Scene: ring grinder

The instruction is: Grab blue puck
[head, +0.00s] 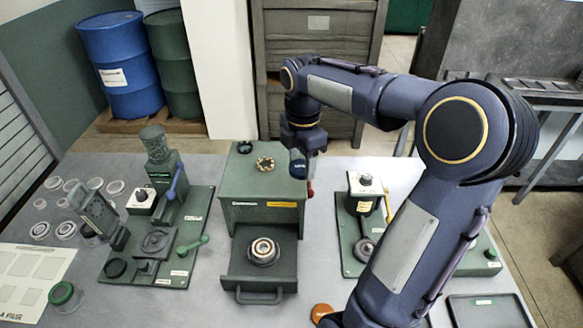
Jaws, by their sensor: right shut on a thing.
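My right arm reaches in from the right and over the table. Its gripper (302,160) points down at the right edge of the green box (265,190). It is shut on the blue puck (297,167), which shows as a small blue patch with a white mark. The fingers and most of the puck are hidden by the wrist or too small to make out. A small red part (310,189) shows just below. My left gripper is not in view.
A brass-coloured ring (265,163) and a dark ring (244,147) lie on the green box. Its open drawer (262,276) holds a metal ring (263,251). Green machines stand left (160,235) and right (363,220). An orange disc (322,313) lies at the front edge. Several pale rings lie at left.

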